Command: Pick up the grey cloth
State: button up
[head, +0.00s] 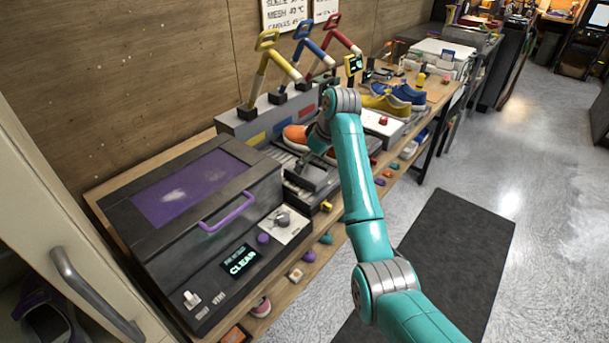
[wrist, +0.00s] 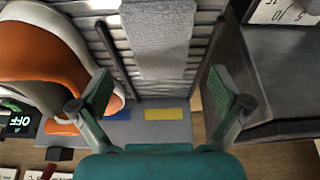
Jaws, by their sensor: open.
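The grey cloth (wrist: 160,38) shows in the wrist view as a textured grey strip at the top centre, lying over a ribbed grey surface. Its top end is cut off by the frame. My gripper (wrist: 161,88) is open, with its two green fingers spread to either side of the cloth's lower end and nothing between the pads. I cannot tell how far the fingers are from the cloth. In the head view my gripper end (head: 325,128) is over the bench beside the orange shoe; the arm hides much there, and I cannot make out the cloth.
An orange and white shoe (wrist: 45,55) is close left of the fingers. A dark box-like block (wrist: 290,75) is close on the right. In the head view, a dark machine with a purple lid window (head: 185,190) fills the near bench. Coloured levers (head: 312,48) stand behind.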

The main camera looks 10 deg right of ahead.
aim_at(305, 170)
jog(key=shift+x, duration=2.55)
jog(key=c, duration=1.2)
jog(key=shift+r, duration=0.15)
notch_tip(305, 170, up, 10)
jog(key=shift+f, duration=0.1)
